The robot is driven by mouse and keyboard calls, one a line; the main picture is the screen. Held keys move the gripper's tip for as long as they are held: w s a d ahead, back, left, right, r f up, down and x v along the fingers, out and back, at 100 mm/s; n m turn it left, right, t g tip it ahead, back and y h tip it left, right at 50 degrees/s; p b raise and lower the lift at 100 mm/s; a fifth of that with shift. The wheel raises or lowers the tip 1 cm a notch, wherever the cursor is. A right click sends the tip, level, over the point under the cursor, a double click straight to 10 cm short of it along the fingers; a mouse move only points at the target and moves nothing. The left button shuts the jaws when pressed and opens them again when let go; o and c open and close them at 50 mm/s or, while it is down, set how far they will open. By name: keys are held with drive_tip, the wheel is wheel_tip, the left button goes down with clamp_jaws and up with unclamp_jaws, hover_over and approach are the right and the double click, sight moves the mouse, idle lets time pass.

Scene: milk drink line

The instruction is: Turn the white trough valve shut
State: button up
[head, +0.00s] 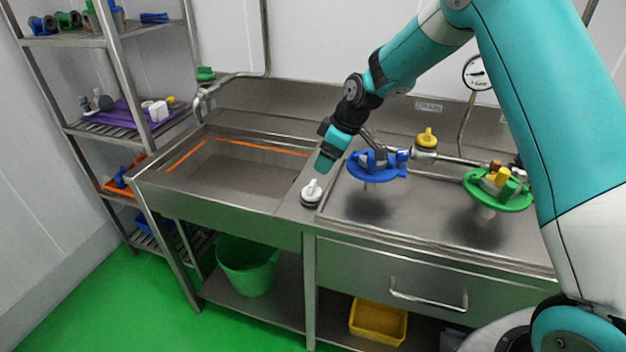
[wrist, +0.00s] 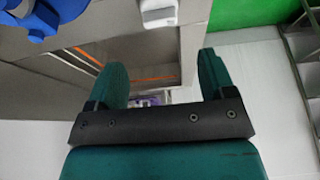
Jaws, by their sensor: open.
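The white trough valve (head: 312,188) stands on the steel ledge between the sunken trough and the worktop. It has a white handle on a round base. My gripper (head: 326,164) is above it and slightly to its right in the head view, pointing down, apart from it. In the wrist view my gripper (wrist: 162,63) has its two teal fingers spread with nothing between them. A white part, apparently the valve (wrist: 158,12), shows at the top edge there, beyond the fingertips and partly cut off. The trough (head: 235,165) lies left of the valve.
A blue wheel-shaped fixture (head: 377,170) stands close right of my gripper; a green one (head: 498,190) is farther right. A yellow-handled valve (head: 427,138) sits on the pipe behind. A steel rack (head: 110,80) stands left. A green bucket (head: 248,266) is below the trough.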

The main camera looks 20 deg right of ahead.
sight(312, 184)
drive_tip(key=p+x, duration=0.1)
drive_tip(key=x, duration=0.9)
drive_tip(key=shift+r+p, duration=0.1)
drive_tip(key=shift+p, duration=0.2)
drive_tip(key=c, duration=0.9)
